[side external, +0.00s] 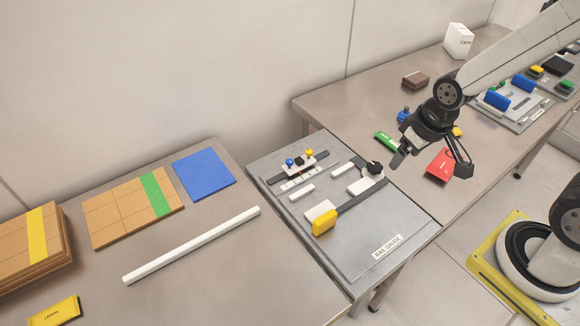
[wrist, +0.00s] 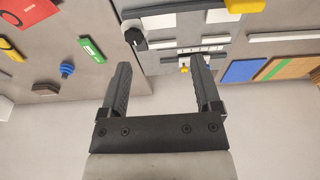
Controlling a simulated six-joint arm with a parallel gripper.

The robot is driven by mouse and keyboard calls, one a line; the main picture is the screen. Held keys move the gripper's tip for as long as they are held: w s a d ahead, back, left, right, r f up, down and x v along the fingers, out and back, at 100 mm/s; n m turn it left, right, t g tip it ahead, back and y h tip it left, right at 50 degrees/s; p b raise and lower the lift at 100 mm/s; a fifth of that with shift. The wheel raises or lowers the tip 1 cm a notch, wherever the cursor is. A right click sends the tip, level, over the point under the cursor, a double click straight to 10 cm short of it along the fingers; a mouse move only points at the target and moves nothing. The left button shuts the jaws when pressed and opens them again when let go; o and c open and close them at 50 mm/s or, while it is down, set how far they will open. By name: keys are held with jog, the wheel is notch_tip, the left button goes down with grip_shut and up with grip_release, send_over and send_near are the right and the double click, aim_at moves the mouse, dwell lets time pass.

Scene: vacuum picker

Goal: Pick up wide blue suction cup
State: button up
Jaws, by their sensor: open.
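A small ribbed blue piece, which looks like the blue suction cup (side external: 404,115), stands on the table just behind my gripper in the side view, partly hidden by my arm. It also shows at the left of the wrist view (wrist: 67,70), outside the space between my fingers. My gripper (side external: 430,163) is open and empty, raised above the tables near the rail gauge board. In the wrist view both fingers (wrist: 160,62) are spread apart with nothing between them.
The rail gauge board (side external: 350,262) stands to the left. A white rod (side external: 190,245) lies on the left table.

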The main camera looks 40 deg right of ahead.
jog(key=shift+o, duration=0.2)
jog(key=shift+r, duration=0.1)
notch_tip(320, 180, up, 5)
jog(key=m+t+y, duration=0.5)
jog(key=m+t, duration=0.5)
jog(key=m, duration=2.1)
send_over(409, 112)
jog(key=s, duration=0.5)
jog(key=shift+y, duration=0.3)
jog(key=f, duration=1.3)
jog(key=d+f, duration=0.1)
jog(key=f, duration=0.6)
jog(key=shift+w+f, duration=0.2)
jog(key=shift+w, duration=0.1)
jog(key=shift+f, duration=0.5)
jog(key=shift+x, duration=1.3)
